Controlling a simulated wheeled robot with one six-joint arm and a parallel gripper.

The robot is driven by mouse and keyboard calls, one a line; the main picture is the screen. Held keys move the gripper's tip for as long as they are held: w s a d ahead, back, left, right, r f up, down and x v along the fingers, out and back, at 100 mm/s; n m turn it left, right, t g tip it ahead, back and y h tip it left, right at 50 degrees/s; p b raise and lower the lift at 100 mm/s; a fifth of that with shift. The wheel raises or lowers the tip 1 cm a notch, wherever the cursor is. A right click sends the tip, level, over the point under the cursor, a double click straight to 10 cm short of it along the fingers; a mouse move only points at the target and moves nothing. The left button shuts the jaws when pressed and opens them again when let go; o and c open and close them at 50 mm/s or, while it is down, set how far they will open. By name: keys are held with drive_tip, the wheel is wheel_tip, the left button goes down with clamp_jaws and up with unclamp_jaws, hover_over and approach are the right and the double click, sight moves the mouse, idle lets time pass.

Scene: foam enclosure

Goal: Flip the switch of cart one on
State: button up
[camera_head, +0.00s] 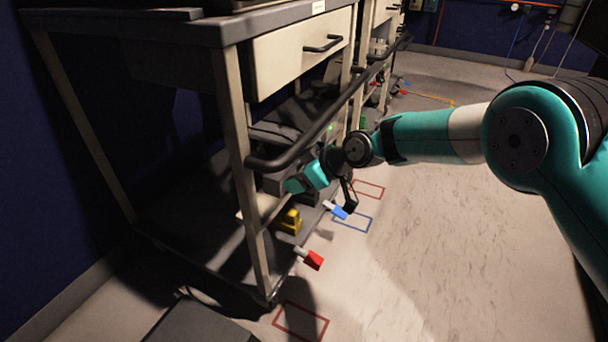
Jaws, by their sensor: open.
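The near cart (240,110) stands on the left, with a dark top, a cream drawer and a black push handle (300,135). A small label sits on its top edge; I cannot read a cart number. My teal arm reaches in from the right, and my gripper (324,190) is open at the cart's side, just beyond the handle and above the lower shelf. I see nothing held in it. Dark equipment (280,185) on the cart is partly hidden behind my gripper and the handle. I cannot make out a switch; a small green glow shows near the equipment.
A yellow object (288,221) sits on the lower shelf. Red (313,260) and blue (338,210) tabs stick out at the cart's foot, near coloured floor outlines. Another cart (377,25) stands behind. The floor to the right is clear.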

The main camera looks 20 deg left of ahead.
drive_tip(key=p+v, duration=0.6)
drive_tip(key=v, duration=1.1)
drive_tip(key=shift+s+d, duration=0.15)
drive_tip(key=shift+d, duration=0.05)
drive_tip(key=shift+r, duration=0.15)
drive_tip(key=s+d+r+m+h, duration=0.3)
drive_tip(key=s+d+r+m, duration=0.2)
drive_tip(key=s+d+r, duration=0.65)
drive_tip(key=s+d+r+m+h, duration=0.1)
drive_tip(key=s+d+m+h, duration=0.3)
drive_tip(key=s+d, duration=0.95)
wheel_tip(320, 180, up, 39)
drive_tip(key=s+a+m+y+p, duration=0.1)
drive_tip(key=p, duration=3.7)
drive_tip(key=shift+s+f+g, duration=0.15)
drive_tip(key=shift+s+g, duration=0.05)
drive_tip(key=shift+g, duration=0.1)
